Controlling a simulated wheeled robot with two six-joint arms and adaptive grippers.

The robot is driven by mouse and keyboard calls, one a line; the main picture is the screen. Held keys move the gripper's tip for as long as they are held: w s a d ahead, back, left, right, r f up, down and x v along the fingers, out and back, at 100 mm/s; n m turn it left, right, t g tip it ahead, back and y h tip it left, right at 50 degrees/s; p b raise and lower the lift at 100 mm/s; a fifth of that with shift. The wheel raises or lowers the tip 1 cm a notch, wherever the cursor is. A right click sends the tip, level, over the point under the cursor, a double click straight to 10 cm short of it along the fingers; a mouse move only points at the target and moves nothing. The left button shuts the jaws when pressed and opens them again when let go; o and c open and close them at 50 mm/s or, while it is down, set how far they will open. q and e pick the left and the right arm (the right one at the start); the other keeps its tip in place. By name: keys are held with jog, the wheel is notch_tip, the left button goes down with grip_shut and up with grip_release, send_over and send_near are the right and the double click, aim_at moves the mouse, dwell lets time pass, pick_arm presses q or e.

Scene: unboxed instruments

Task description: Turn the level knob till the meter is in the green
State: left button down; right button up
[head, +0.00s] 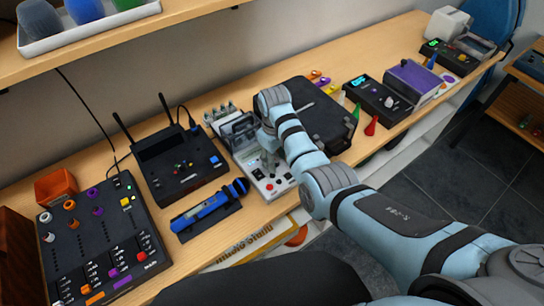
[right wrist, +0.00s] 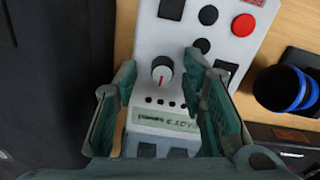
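A white instrument panel (right wrist: 150,38) fills the middle of the right wrist view. It carries a grey knob (right wrist: 162,72) with a red mark. In the head view the same light instrument (head: 255,181) stands mid-table under my right arm, which hides much of it. My right gripper (right wrist: 160,64) is open, with one finger on each side of the knob and a visible gap to it. I cannot make out a meter needle or a green zone. My left gripper is not in view.
A large red button (right wrist: 243,25) and black buttons sit near the knob. A blue handheld device (head: 208,209) lies left of the instrument, and a black case (head: 318,112) stands to its right. A black mixer (head: 95,240) and a black box with antennas (head: 180,165) stand farther left.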

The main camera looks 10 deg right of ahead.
jog(key=shift+s+r, duration=0.15)
jog(key=shift+s, duration=0.1)
jog(key=c, duration=0.5)
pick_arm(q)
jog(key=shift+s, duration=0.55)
pick_arm(e)
grip_shut()
jog(key=shift+m, duration=0.4)
jog(key=m, duration=0.3)
jog(key=shift+a, duration=0.1)
jog(key=shift+m, duration=2.5)
jog(key=shift+o, duration=1.5)
grip_release()
jog(key=shift+w, duration=0.1)
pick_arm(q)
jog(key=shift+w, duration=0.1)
pick_arm(e)
jog(key=shift+o, duration=1)
jog(key=shift+w, duration=0.1)
